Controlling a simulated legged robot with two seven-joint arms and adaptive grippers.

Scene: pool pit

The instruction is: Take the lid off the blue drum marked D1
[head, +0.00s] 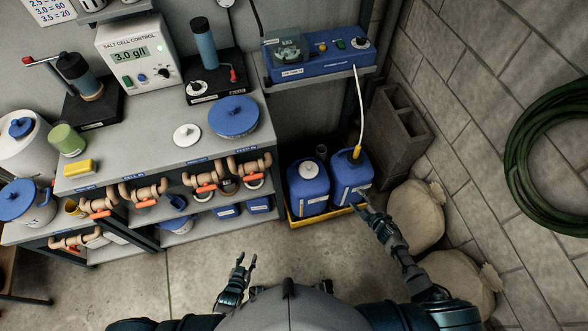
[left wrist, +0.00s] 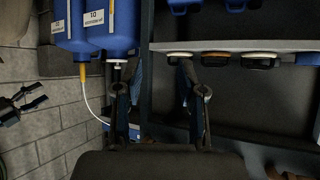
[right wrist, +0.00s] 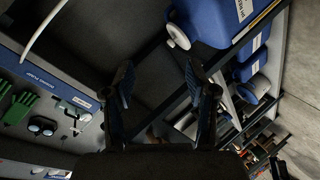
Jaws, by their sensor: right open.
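Two blue drums stand side by side in a yellow tray (head: 306,221). The left one (head: 307,192) has a pale round lid (head: 309,170) on top. In the left wrist view, upside down, a blue drum with a pale cap has a label that seems to read D1 (left wrist: 93,18). The right drum (head: 350,172) has a yellow fitting with a white hose. My right gripper (head: 363,203) is open and empty, at the front of the hose drum. The right wrist view shows a blue drum (right wrist: 208,22) and white lid (right wrist: 178,36). My left gripper (head: 246,262) is open and empty, over the floor.
A bench (head: 150,165) with orange-handled pipes stands at the left. A blue pump unit (head: 315,55) sits above the drums. Concrete blocks (head: 395,130) and pale sacks (head: 416,215) crowd the right. A green hose (head: 530,150) hangs on the wall. The floor in front is clear.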

